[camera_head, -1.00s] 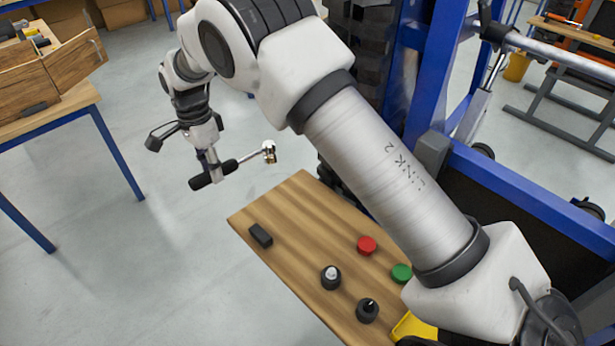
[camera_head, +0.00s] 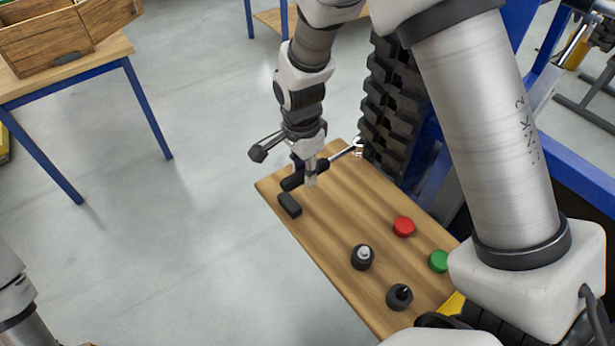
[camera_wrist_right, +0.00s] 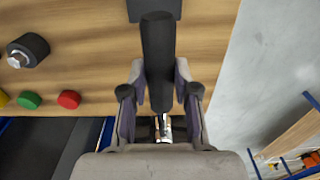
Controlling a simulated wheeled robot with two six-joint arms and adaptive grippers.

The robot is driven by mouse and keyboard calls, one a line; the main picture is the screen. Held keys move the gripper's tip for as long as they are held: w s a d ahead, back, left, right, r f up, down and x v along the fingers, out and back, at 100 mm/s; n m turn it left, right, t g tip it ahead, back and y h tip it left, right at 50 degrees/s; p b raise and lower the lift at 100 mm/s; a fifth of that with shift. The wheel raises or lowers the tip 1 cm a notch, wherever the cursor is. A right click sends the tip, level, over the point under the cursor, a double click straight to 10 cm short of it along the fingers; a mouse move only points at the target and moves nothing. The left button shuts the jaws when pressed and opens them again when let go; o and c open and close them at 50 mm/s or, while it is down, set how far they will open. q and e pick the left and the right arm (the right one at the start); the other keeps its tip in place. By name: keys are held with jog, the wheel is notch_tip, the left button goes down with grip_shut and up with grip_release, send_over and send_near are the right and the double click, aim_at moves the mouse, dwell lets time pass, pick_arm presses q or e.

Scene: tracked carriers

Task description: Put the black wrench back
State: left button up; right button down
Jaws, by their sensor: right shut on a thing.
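My right gripper (camera_head: 311,176) is shut on the black wrench, which has a thick black handle (camera_head: 292,182) and a bright metal shaft and head pointing to the right and back. In the head view the wrench is over the far left end of the wooden worktop (camera_head: 335,235), beside a small black block (camera_head: 289,205); its exact height is unclear. In the right wrist view the black handle (camera_wrist_right: 158,50) lies between the fingers (camera_wrist_right: 159,95), and its metal end is partly hidden by the gripper. My left gripper is out of view.
A red button (camera_head: 403,226), a green button (camera_head: 438,261) and two dark knobs (camera_head: 362,256) (camera_head: 399,297) stand on the worktop. A table with a wooden crate (camera_head: 45,45) is at left.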

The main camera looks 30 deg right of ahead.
jog(key=shift+s+d+f, duration=0.1)
jog(key=shift+s+f, duration=0.1)
jog(key=shift+f, duration=0.1)
notch_tip(320, 180, down, 3)
jog(key=c, duration=0.9)
grip_release()
jog(key=shift+o, duration=0.2)
jog(key=r, duration=1.2)
jog(key=shift+a, duration=0.3)
